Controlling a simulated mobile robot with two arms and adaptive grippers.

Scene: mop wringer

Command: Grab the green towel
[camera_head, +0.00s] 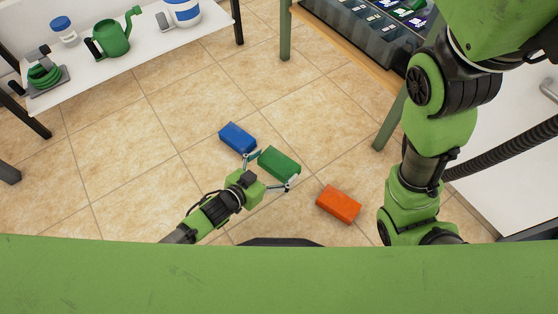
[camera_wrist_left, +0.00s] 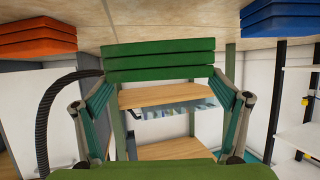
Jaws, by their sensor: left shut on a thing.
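The green towel (camera_head: 279,163) is a folded block near the middle of the head view, between the blue and orange ones. My left gripper (camera_head: 268,172) is shut on it, with one finger at each end. In the left wrist view the green towel (camera_wrist_left: 160,60) shows as stacked folds between the fingers of my left gripper (camera_wrist_left: 160,80). I cannot tell whether it is lifted off the floor. My right arm shows at the right of the head view, but its gripper is not in view.
A folded blue towel (camera_head: 237,138) lies close to the upper left of the green one. A folded orange towel (camera_head: 338,204) lies to its lower right. A white shelf (camera_head: 140,52) holds a green watering can (camera_head: 111,40). Tiled floor is clear on the left.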

